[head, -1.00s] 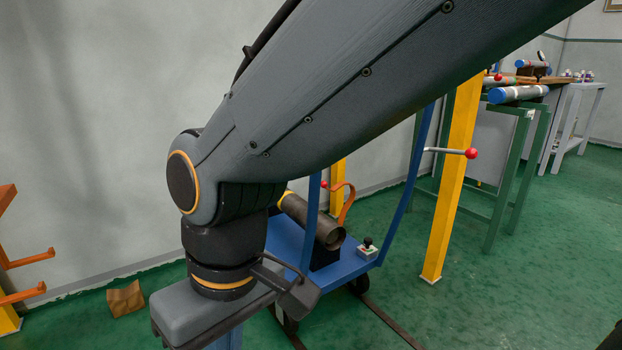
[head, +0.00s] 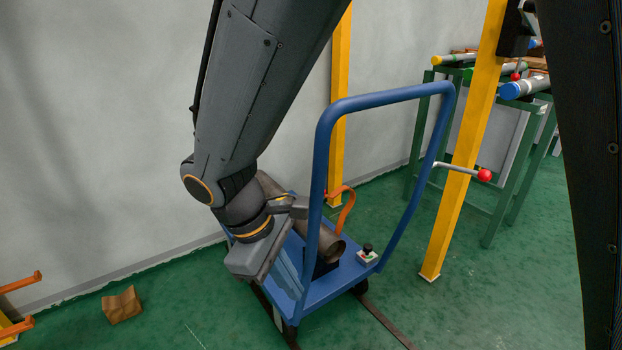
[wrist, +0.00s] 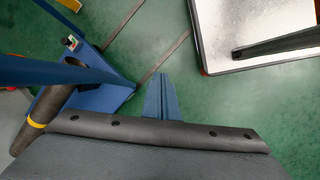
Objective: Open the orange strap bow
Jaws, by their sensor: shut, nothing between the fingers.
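The orange strap bow (head: 349,208) curves up beside a dark metal pipe (head: 328,243) on a blue cart (head: 330,285). A small red knob (head: 326,194) shows near its upper end. I cannot tell whether the strap is latched over the pipe. My gripper (head: 290,280) is over the left side of the cart, left of the strap and apart from it. In the wrist view my gripper (wrist: 163,97) has its blue fingers together, empty, above the floor. The pipe (wrist: 52,104) with its yellow band shows there at the left; the strap is not seen.
The cart's blue handle (head: 390,97) arches in front of the pipe, close to my gripper. A control box (head: 368,256) sits on the cart.

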